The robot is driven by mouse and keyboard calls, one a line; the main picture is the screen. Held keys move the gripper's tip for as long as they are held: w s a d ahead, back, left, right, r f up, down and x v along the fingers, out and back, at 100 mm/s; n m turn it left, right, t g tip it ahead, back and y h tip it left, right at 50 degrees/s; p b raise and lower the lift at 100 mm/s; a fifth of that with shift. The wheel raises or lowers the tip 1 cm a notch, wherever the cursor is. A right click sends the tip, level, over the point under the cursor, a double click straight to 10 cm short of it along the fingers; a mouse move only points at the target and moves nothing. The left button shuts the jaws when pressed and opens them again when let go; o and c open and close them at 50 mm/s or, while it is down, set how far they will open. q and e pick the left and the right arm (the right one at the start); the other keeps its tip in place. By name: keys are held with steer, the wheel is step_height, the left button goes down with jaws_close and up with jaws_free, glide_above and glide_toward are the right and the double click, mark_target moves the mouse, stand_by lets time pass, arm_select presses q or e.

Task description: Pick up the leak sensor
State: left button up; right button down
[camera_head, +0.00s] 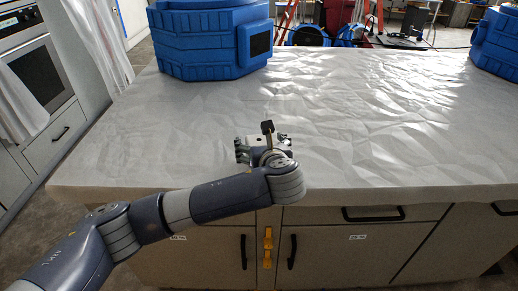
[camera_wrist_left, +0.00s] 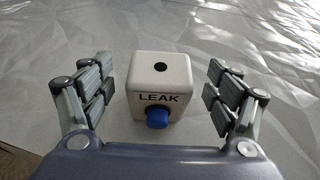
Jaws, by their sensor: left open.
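The leak sensor (camera_wrist_left: 160,78) is a small white cube with a dark hole on top, the word LEAK and a blue knob on its near side. In the left wrist view it sits on the covered counter between the two fingers of my left gripper (camera_wrist_left: 158,98). The fingers are open, with a gap on each side of the cube. In the head view my left gripper (camera_head: 262,150) is over the counter near its front edge, and the sensor is mostly hidden by the gripper and wrist. My right gripper is not in view.
The counter (camera_head: 380,130) has a crinkled white sheet and is largely clear. A large blue device (camera_head: 205,45) stands at the back left and another blue device (camera_head: 498,45) at the back right. Drawers and cabinet doors with black handles (camera_head: 372,214) are below the front edge.

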arm_select(q)
steer(key=shift+w+a+f, duration=0.1)
steer(key=shift+w+f, duration=0.15)
steer(key=shift+w, duration=0.25)
steer(key=c, duration=1.3)
steer(key=shift+r, duration=0.1)
steer(key=shift+r, duration=0.4)
step_height(320, 180, up, 2)
steer(key=shift+r, duration=0.15)
steer(key=shift+s+r+p, duration=0.3)
steer(key=shift+s+p, duration=0.6)
steer(key=shift+s, duration=1.75)
steer(key=shift+s+r+p, duration=0.35)
steer(key=shift+s+p, duration=0.55)
steer(key=shift+s, duration=1.8)
steer(key=shift+s+r+p, duration=0.3)
steer(key=shift+s+p, duration=0.6)
steer(key=shift+s, duration=1.75)
